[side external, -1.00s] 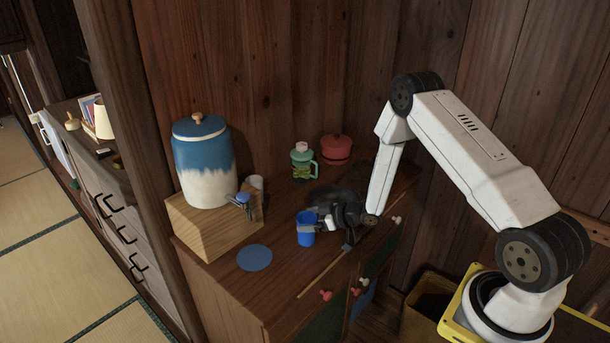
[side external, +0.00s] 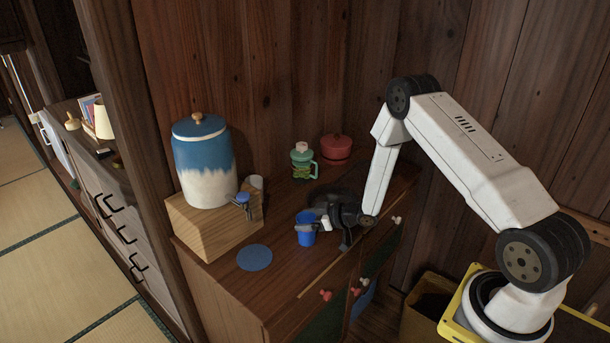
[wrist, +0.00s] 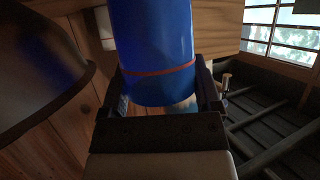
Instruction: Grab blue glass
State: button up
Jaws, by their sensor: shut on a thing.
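The blue glass (side external: 306,237) stands upright on the wooden cabinet top, to the left of my wrist in the side view. In the wrist view the blue glass (wrist: 155,50) fills the upper middle, with a thin reddish line around it. My gripper (side external: 312,228) is shut on the glass, with one finger on each side of it. In the wrist view my gripper (wrist: 165,95) has its dark fingers along both sides of the glass. Whether the glass touches the cabinet top is hard to tell.
A blue round coaster (side external: 254,257) lies front left. A blue-and-white dispenser (side external: 203,165) stands on a wooden block (side external: 210,225) to the left. A green teapot-like cup (side external: 302,162) and red pot (side external: 336,148) stand behind. A thin stick (side external: 322,277) lies in front.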

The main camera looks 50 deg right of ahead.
jog(key=shift+r, duration=0.15)
jog(key=shift+r, duration=0.85)
jog(key=s+r, duration=0.3)
jog(key=s, duration=0.1)
jog(key=s+a+r, duration=0.1)
jog(key=s+r, duration=0.3)
jog(key=s, duration=0.1)
jog(key=s+a+r, duration=0.1)
jog(key=s+r, duration=0.3)
jog(key=shift+s+a, duration=0.15)
jog(key=shift+s, duration=0.25)
